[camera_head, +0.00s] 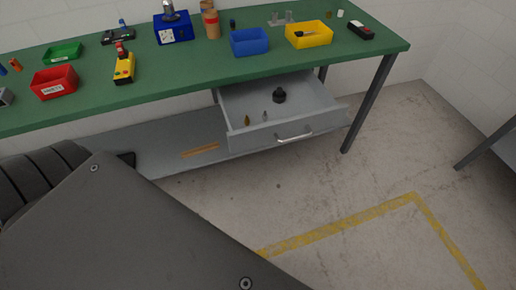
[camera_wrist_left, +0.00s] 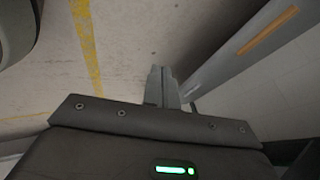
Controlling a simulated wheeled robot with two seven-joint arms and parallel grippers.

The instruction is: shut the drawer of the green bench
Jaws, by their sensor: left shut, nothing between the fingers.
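The green bench (camera_head: 200,75) runs across the top of the head view. Its grey drawer (camera_head: 250,141) is pulled out under the right part of the top, with a silver handle (camera_head: 294,137) on its front. Inside it are a black knob-like part (camera_head: 279,95), a small brass piece (camera_head: 247,120) and a small grey piece (camera_head: 265,115). My left gripper (camera_wrist_left: 164,72) shows in the left wrist view, shut and empty, above the floor beside the lower shelf. In the head view my arm hides most of it. The drawer is not clearly visible in the wrist view. My right gripper is not in view.
The lower shelf (camera_head: 170,150) carries an orange strip (camera_head: 200,150). Bins and tools, including a red bin (camera_head: 54,82), a blue bin (camera_head: 249,41) and a yellow bin (camera_head: 308,34), stand on the bench top. A bench leg (camera_head: 367,105) stands right of the drawer. The floor ahead is clear, with yellow lines (camera_head: 340,227).

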